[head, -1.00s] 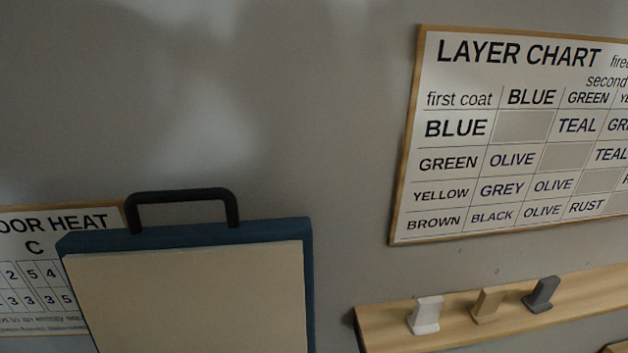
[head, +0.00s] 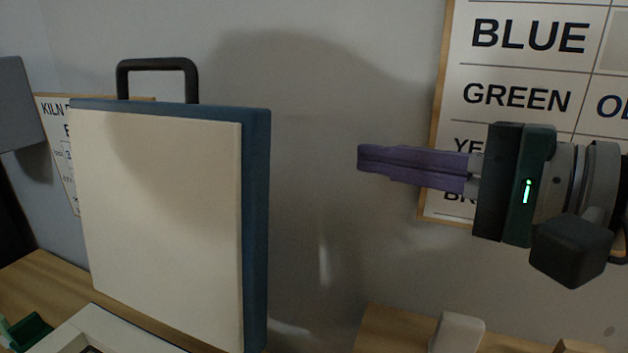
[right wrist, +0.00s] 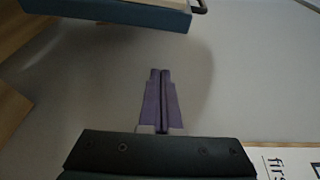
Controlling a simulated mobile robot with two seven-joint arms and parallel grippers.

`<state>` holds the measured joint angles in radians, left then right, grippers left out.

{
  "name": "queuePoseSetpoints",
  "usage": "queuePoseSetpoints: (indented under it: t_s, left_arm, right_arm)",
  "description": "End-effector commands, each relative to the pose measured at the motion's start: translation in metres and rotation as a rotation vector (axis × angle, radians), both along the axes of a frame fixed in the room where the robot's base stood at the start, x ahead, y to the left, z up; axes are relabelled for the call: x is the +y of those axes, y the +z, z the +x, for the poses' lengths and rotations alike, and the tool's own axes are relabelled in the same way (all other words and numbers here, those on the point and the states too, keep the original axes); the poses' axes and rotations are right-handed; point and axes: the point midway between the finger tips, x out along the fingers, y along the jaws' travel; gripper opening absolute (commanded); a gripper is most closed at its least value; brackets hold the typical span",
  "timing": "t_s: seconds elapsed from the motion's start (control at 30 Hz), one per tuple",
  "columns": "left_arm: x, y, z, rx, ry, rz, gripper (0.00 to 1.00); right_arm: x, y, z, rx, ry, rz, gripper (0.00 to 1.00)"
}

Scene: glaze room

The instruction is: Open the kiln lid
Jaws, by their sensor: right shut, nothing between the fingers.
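The kiln lid (head: 165,210) stands upright in the head view, its cream inner face toward me and its blue edge at the right and top. A black handle (head: 157,66) rises from its top edge. The kiln's pale rim (head: 95,325) shows at the bottom left. My right gripper (head: 362,158), with purple fingers, is shut and empty, to the right of the lid and apart from it. In the right wrist view, the closed fingers (right wrist: 160,72) point toward the wall, and the lid's blue edge (right wrist: 110,14) is at the top. My left gripper is not in view.
A layer chart (head: 540,70) hangs on the wall behind my right gripper. A wooden shelf (head: 390,328) with a white piece (head: 457,333) is below it. Another chart (head: 60,150) is partly hidden behind the lid. Clear wall lies between lid and gripper.

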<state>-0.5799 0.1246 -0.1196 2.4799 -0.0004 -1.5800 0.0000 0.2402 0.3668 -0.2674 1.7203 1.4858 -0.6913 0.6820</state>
Motion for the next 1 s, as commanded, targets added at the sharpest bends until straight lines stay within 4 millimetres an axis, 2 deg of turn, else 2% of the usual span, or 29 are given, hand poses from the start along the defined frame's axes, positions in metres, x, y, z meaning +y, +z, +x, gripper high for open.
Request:
queuePoseSetpoints:
  t_s: [0.03,0.1,0.23,0.43,0.7,0.8,1.0]
  left_arm:
    - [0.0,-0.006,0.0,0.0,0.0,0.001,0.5]
    - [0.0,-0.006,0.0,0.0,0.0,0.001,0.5]
    - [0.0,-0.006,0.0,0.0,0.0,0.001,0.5]
    - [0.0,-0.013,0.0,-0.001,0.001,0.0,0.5]
    - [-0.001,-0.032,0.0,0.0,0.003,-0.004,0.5]
    - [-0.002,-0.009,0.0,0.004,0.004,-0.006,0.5]
    - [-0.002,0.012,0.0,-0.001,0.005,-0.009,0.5]
  right_arm:
    - [-0.003,0.0,0.006,0.01,-0.013,0.033,0.0]
    - [-0.003,0.004,0.011,0.019,-0.021,0.06,0.0]
    - [0.007,0.006,0.019,0.02,-0.022,0.067,0.0]
    - [0.038,0.003,0.043,0.018,-0.019,0.064,0.0]
    - [0.075,-0.002,0.072,0.017,-0.018,0.062,0.0]
    - [0.078,0.008,0.06,0.023,-0.019,0.059,0.0]
    - [0.084,0.009,0.042,0.023,-0.019,0.059,0.0]
